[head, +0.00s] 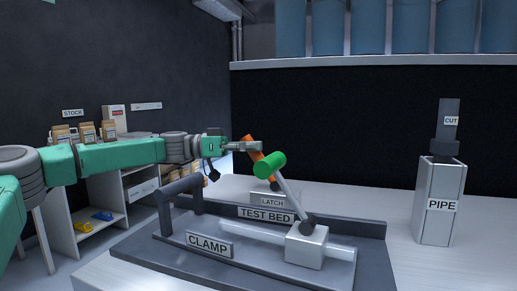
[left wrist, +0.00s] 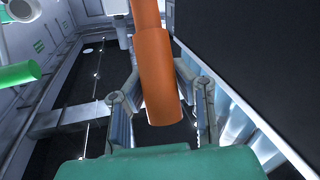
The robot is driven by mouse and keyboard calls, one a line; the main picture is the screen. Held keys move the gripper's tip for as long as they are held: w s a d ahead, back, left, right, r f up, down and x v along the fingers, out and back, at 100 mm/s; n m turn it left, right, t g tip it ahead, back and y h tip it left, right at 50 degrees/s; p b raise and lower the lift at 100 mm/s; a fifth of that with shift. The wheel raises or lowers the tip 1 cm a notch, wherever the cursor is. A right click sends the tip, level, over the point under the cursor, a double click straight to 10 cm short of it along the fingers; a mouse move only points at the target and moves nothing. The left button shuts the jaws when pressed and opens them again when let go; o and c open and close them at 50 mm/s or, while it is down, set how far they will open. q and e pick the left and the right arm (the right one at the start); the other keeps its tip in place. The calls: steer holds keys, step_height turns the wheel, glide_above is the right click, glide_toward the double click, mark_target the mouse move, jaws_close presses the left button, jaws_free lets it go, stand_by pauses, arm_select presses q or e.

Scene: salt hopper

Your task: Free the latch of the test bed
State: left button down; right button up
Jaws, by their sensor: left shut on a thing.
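The test bed (head: 350,268) is a dark grey fixture on the bench, with labels reading TEST BED, LATCH and CLAMP. An orange latch handle (head: 266,166) leans up and to the left behind the LATCH label (head: 272,200). My left gripper (head: 257,146) is shut on the upper part of this handle. In the left wrist view the orange handle (left wrist: 160,75) runs between the two fingers of the left gripper (left wrist: 158,95). My right gripper is not in view.
A lever with a green grip (head: 271,164) rises from a light block (head: 306,245), close in front of the orange handle. A dark bar handle (head: 182,190) stands at the bed's left. The PIPE post (head: 440,200) stands at right. Shelves with bags (head: 87,131) are behind my arm.

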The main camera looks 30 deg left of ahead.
arm_select(q)
steer(key=c, duration=1.3)
jaws_free()
steer(key=shift+s+a+f, duration=0.15)
steer(key=shift+f, duration=0.25)
steer(key=shift+s+a+f, duration=0.1)
steer(key=shift+f, duration=0.3)
steer(key=shift+s+a+r, duration=0.15)
steer(key=shift+s+a, duration=0.05)
steer(key=shift+a, duration=0.35)
steer(key=shift+w+a, duration=0.1)
steer(key=shift+w, duration=0.05)
steer(key=shift+s+a+r, duration=0.2)
steer(key=shift+s, duration=0.15)
steer(key=shift+f+v, duration=0.2)
steer(key=shift+v, duration=5.35)
